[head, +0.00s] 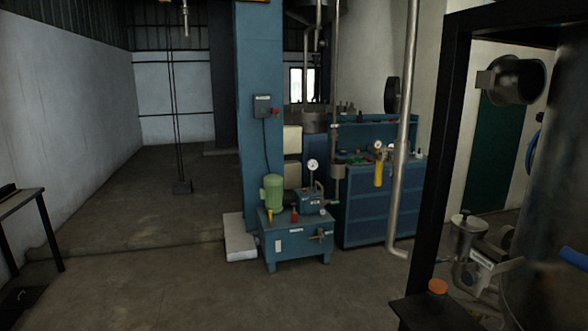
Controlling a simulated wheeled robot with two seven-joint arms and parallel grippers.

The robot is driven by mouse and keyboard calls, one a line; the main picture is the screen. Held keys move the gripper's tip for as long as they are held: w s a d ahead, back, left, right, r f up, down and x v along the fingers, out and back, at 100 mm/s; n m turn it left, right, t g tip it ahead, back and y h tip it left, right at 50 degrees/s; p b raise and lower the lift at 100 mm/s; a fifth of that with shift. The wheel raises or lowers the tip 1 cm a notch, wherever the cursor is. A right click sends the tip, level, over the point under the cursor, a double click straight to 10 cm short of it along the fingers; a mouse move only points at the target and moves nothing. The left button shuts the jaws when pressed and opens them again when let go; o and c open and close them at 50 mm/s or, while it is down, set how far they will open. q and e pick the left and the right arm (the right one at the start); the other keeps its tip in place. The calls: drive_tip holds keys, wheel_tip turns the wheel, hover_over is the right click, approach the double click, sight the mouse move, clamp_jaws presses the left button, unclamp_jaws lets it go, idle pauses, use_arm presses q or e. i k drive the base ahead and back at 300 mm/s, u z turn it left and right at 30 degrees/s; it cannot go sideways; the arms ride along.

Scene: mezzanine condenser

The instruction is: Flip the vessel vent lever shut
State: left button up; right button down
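A large dark cylindrical vessel (560,190) fills the right edge of the head view and is cut off by it. A blue bar-shaped handle (574,257) sticks in from the right edge in front of the vessel. I cannot tell whether it is the vent lever, nor whether its valve is open or shut. No other part is clearly the vent lever. Neither of my grippers is in view.
A black upright frame post (440,150) stands left of the vessel, with an orange-capped item (438,286) near its foot. A blue pump unit (290,240), pipe (403,150) and blue cabinet (380,205) stand mid-view. A dark table (25,203) stands left. Floor between is clear.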

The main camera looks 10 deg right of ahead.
sight(377, 182)
drive_tip(key=u, duration=0.3)
drive_tip(key=i, duration=1.1)
drive_tip(key=z, duration=0.7)
drive_tip(key=i, duration=0.45)
drive_tip(key=z, duration=0.3)
